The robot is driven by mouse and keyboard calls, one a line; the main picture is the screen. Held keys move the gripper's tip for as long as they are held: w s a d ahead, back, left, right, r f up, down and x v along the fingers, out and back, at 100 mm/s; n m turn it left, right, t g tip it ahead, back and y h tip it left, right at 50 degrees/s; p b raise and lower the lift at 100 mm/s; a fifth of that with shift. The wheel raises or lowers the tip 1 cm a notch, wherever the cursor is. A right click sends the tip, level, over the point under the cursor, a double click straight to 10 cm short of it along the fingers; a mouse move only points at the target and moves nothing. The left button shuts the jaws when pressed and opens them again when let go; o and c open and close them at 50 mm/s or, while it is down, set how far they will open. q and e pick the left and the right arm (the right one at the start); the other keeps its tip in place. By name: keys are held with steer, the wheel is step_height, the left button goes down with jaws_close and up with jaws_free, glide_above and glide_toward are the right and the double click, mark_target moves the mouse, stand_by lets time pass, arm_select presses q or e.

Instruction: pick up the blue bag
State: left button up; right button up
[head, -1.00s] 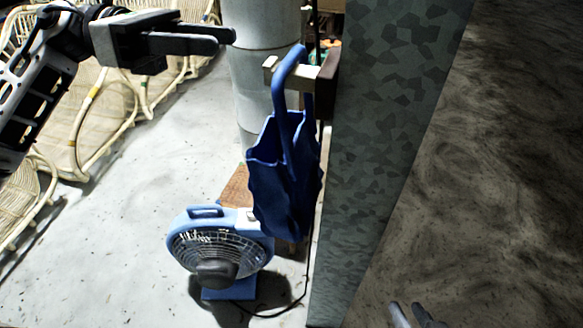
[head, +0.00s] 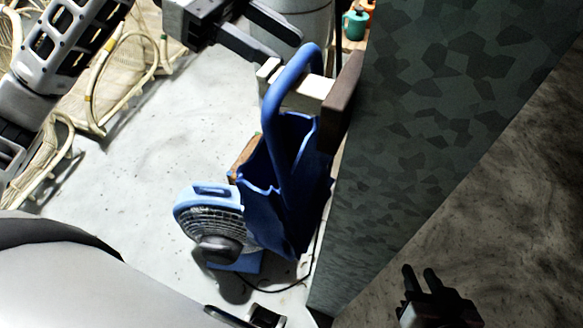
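The blue bag (head: 262,205) hangs with its handle (head: 279,95) looped over a pale peg (head: 308,88) on a brown mount. Its open top faces up, and its body hangs free beside the pillar. My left gripper (head: 287,49) is open and empty at the top, just above and left of the handle's loop, with no clear contact. My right gripper (head: 419,269) is at the bottom right, its two fingers apart and empty, far from the bag.
A grey patterned pillar (head: 420,130) stands right of the bag. A blue fan (head: 212,225) stands on the floor below, left of the bag. Rattan chairs (head: 125,75) are at the upper left. A teal container (head: 355,24) stands behind the peg. Pale floor (head: 150,160) is clear.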

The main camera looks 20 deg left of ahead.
mark_target(310, 65)
arm_select(q)
steer(key=shift+p+x, duration=0.6)
steer(key=shift+x, duration=2.6)
steer(key=shift+r, duration=0.1)
jaws_close()
